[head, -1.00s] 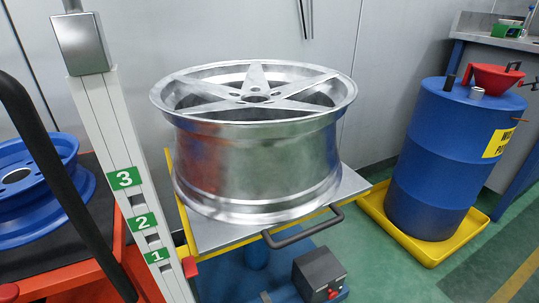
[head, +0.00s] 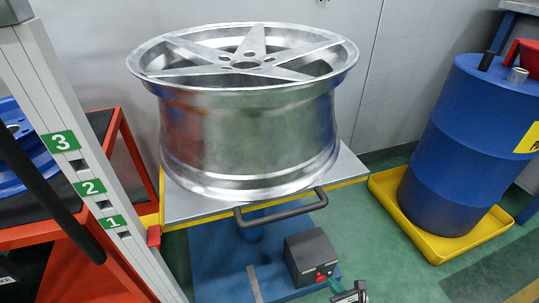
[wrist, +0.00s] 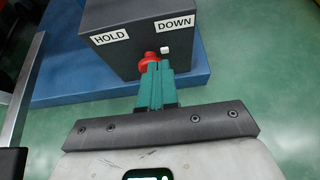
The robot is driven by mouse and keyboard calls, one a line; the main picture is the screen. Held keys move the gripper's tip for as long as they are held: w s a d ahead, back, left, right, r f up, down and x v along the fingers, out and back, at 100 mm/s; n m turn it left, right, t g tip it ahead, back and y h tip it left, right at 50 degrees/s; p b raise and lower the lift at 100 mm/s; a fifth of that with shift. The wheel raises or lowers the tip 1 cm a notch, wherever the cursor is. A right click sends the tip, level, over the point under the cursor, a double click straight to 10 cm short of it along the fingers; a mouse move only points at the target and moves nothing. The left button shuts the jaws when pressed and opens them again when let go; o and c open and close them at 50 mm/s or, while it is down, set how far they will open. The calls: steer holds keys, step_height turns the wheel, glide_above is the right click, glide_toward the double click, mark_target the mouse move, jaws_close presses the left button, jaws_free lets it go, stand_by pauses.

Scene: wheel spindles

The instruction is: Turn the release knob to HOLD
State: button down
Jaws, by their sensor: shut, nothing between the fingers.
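The red release knob (wrist: 148,59) is on the front of a dark grey box (wrist: 130,30) labelled HOLD at left and DOWN at right. Its white pointer tip (wrist: 166,50) is on the right, towards DOWN. My gripper (wrist: 158,68) has its green fingers shut and empty. The fingertips overlap the knob's lower right in the wrist view; I cannot tell whether they touch it. In the head view the knob (head: 324,273) is small, with my gripper (head: 335,283) just below right of it.
The box stands on a blue base plate (head: 215,265). Above it are a lift table with a dark handle (head: 282,212) and a silver wheel (head: 250,125). A numbered white post (head: 60,110) is at left. A blue drum (head: 455,150) stands in a yellow tray (head: 390,200) at right.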

steer(key=shift+w+a, duration=0.25)
steer(key=shift+w, duration=0.4)
steer(key=shift+w+a, duration=0.25)
steer(key=shift+w, duration=0.4)
steer(key=shift+f, duration=0.15)
steer(key=shift+s+a+p, duration=0.2)
steer(key=shift+a+p, duration=0.3)
steer(key=shift+p, duration=0.05)
steer(key=shift+s+a+p, duration=0.15)
steer(key=shift+a+p, duration=0.3)
steer(key=shift+p, duration=0.1)
steer(key=shift+s+a, duration=0.15)
steer(key=shift+a, duration=0.25)
steer(key=shift+p, duration=0.3)
steer(key=shift+a+r+p, duration=0.1)
steer(key=shift+r+p, duration=0.3)
steer(key=shift+p, duration=0.05)
steer(key=shift+s+d+p, duration=0.15)
steer(key=shift+s+d, duration=0.15)
steer(key=shift+s, duration=0.65)
steer(key=shift+s+d+p, duration=0.1)
steer(key=shift+s+d, duration=0.2)
steer(key=shift+s, duration=0.65)
steer(key=shift+s+d+p, duration=0.15)
steer(key=shift+s+d, duration=0.15)
steer(key=shift+s, duration=0.65)
